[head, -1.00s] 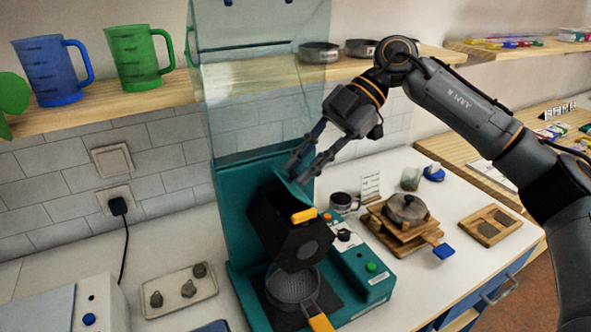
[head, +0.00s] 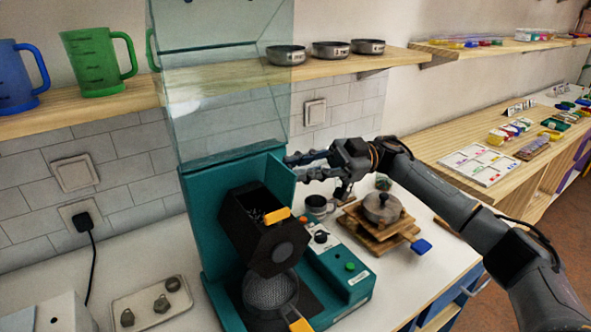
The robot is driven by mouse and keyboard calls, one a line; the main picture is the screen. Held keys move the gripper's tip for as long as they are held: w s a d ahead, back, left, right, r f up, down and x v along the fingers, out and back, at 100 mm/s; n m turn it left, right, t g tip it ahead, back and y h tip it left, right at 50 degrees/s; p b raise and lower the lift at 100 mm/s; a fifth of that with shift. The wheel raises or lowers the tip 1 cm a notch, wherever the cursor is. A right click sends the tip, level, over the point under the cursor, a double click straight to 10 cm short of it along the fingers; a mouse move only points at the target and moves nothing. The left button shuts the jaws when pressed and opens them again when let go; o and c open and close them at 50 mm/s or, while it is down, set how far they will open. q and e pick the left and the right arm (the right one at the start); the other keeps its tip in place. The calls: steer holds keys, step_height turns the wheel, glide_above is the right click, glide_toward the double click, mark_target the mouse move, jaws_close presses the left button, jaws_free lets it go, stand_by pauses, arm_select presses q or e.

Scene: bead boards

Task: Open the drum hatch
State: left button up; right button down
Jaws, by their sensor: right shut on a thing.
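The dark, many-sided drum (head: 277,247) sits tilted in the teal machine (head: 203,215), with an orange tab (head: 277,215) at its upper edge. Its top is open, and a dark inside with small light bits shows. The exact grip is too small to see clearly. My left gripper is not in view.
A clear upright panel (head: 225,95) rises above the machine. A sieve pan (head: 270,293) sits under the drum. A metal mug (head: 317,207) and a pot (head: 382,207) on wooden boards stand to the right. A tray with grey knobs (head: 150,305) lies at the left.

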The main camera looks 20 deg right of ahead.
steer(key=shift+w+d+f+y+b, duration=0.15)
steer(key=shift+f+y+b, duration=0.15)
steer(key=shift+y, duration=0.25)
steer(key=shift+s+d+f+y+b, duration=0.15)
steer(key=shift+y+b, duration=0.1)
steer(key=shift+y, duration=0.3)
steer(key=shift+w, duration=0.1)
steer(key=c, duration=1.3)
jaws_free()
steer(key=shift+d+f, duration=0.1)
steer(key=shift+d, duration=0.05)
steer(key=v, duration=1.1)
steer(key=shift+w+d+f, duration=0.15)
steer(key=shift+d+f, duration=0.05)
steer(key=shift+d, duration=0.1)
